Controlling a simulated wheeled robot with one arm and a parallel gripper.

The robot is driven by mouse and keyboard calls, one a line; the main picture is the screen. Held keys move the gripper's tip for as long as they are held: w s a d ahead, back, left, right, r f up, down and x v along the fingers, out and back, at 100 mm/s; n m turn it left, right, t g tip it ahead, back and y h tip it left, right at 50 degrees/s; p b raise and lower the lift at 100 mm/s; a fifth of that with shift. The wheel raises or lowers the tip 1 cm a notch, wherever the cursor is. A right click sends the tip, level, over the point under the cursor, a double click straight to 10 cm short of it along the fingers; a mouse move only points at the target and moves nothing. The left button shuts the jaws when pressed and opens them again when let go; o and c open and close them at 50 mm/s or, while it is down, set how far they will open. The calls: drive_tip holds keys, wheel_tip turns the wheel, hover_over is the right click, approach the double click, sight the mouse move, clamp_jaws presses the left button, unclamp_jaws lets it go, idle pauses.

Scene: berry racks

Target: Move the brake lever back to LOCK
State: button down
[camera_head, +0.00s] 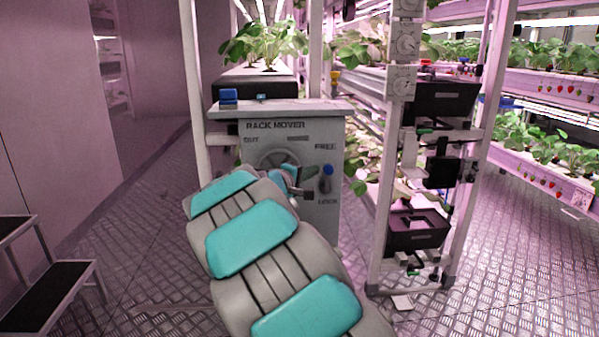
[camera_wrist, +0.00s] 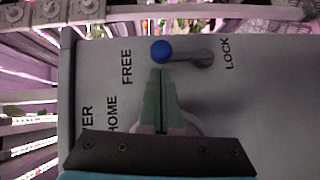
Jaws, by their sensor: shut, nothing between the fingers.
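The brake lever is on the grey RACK MOVER panel (camera_head: 311,215). Its blue knob (camera_head: 327,171) is in the upper part of its travel, between the FREE and LOCK labels. In the wrist view, the blue knob (camera_wrist: 161,51) lies on the FREE side, and its grey shaft (camera_wrist: 199,57) runs right toward LOCK. My gripper (camera_wrist: 160,72) is shut and empty. Its green fingertips are just below the knob in that view; I cannot tell whether they touch it. In the head view my arm hides most of the gripper.
A round handwheel (camera_head: 277,157) sits left of the lever, partly behind my arm. A blue item (camera_head: 228,96) lies on the panel's top ledge. A rack frame with black bins (camera_head: 418,230) stands close on the right. Steps (camera_head: 55,285) stand at lower left.

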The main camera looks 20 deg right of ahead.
sight(331, 167)
drive_tip(key=shift+s+d, duration=0.1)
drive_tip(key=shift+d, duration=0.25)
drive_tip(key=shift+d, duration=0.15)
drive_tip(key=shift+s+d+m, duration=0.1)
drive_tip(key=shift+d+m, duration=0.05)
drive_tip(key=shift+m, duration=0.15)
drive_tip(key=shift+d+r+y, duration=0.1)
drive_tip(key=shift+d+y, duration=0.05)
drive_tip(key=shift+y, duration=0.25)
drive_tip(key=d, duration=0.1)
drive_tip(key=m+y, duration=0.1)
drive_tip(key=d+r+m+y+b, duration=0.1)
drive_tip(key=shift+s+d+g, duration=0.3)
drive_tip(key=shift+s+g, duration=0.1)
drive_tip(key=s+d+f+m+y+p, duration=0.2)
drive_tip(key=d+f+m+y, duration=0.2)
drive_tip(key=d+y, duration=0.3)
drive_tip(key=shift+s+d+m+t+y+p, duration=0.15)
drive_tip(key=shift+d+m+t+y+p, duration=0.2)
drive_tip(key=shift+m, duration=0.35)
